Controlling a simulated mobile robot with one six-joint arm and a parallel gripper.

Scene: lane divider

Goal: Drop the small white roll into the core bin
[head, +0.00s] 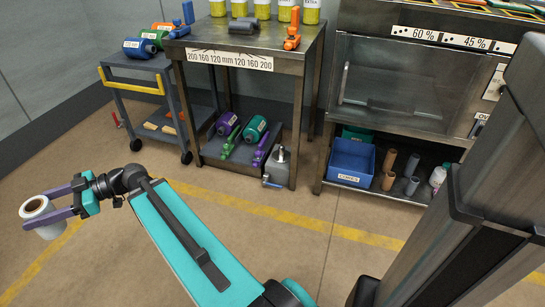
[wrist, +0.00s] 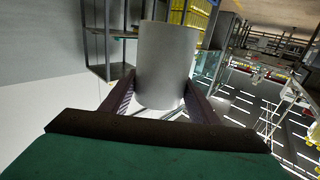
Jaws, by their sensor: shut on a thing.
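My gripper (head: 47,207) is at the far left of the head view, shut on the small white roll (head: 42,225). The roll is held above the floor, its open core end facing up. In the wrist view the roll (wrist: 167,65) shows as a pale grey cylinder between my two fingers (wrist: 160,98). The core bin (head: 351,163) is a blue open box with a white label, on the low shelf under the steel bench at right. My gripper is far to the left of it and apart from it. The bin's inside is only partly visible.
Brown and grey tubes (head: 389,160) stand right of the bin, with a white bottle (head: 437,178) beyond. A steel table (head: 310,60) with rollers on its lower shelf and a grey cart (head: 160,64) stand left of it. The floor in front, with yellow lines, is clear.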

